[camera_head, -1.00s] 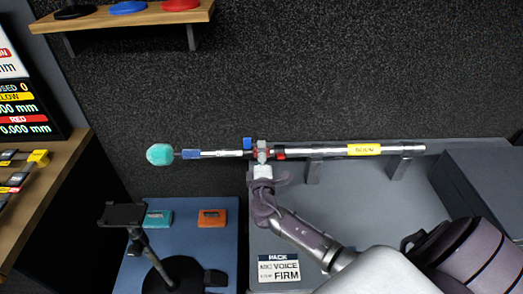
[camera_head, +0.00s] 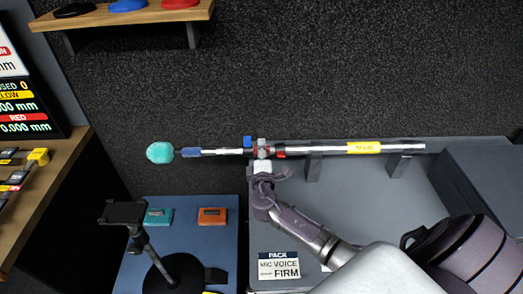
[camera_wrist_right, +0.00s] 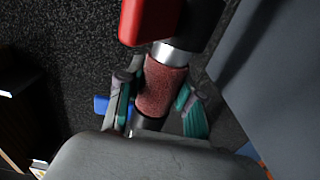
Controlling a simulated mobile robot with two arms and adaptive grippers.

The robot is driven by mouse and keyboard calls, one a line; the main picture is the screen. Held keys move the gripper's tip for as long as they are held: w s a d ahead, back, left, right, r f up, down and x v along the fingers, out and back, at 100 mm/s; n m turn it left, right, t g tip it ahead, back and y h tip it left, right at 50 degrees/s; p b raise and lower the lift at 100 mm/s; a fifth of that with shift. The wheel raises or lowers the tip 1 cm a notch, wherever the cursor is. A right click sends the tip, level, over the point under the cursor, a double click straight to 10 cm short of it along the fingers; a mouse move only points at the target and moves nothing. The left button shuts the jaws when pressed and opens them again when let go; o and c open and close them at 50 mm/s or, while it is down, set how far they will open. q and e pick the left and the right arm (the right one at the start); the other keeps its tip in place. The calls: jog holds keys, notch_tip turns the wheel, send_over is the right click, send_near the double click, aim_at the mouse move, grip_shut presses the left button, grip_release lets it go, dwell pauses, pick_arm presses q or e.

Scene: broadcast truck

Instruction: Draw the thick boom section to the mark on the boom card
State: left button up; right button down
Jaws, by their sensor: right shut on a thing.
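The boom (camera_head: 335,151) lies level across the picture in the head view. Its bright thick tube, with a yellow label (camera_head: 364,147), is at the right. A red collar (camera_head: 281,152) and a blue lock (camera_head: 248,142) are near its middle. A thinner tube (camera_head: 222,152) runs left to a teal foam head (camera_head: 160,153). My right gripper (camera_head: 263,156) is shut on the boom between blue lock and red collar. In the right wrist view, its fingers flank a reddish textured grip (camera_wrist_right: 162,86), below a red part (camera_wrist_right: 148,20). My left gripper is not in view.
Brackets (camera_head: 313,168) hold the boom above a grey bench (camera_head: 385,210). A printed card (camera_head: 279,267) lies at the bench front. A blue mat (camera_head: 190,239) carries teal (camera_head: 158,216) and orange (camera_head: 212,216) boxes. A stand (camera_head: 148,250) rises there. A readout screen (camera_head: 25,95) is left.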

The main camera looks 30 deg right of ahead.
jog(key=a, duration=0.1)
jog(key=w+a+b, duration=0.1)
jog(key=a, duration=0.1)
jog(key=w+a+b, duration=0.1)
jog(key=shift+w+a, duration=0.15)
jog(key=shift+w, duration=0.1)
jog(key=c, duration=0.7)
grip_release()
jog(key=v, duration=1.2)
jog(key=shift+s, duration=0.1)
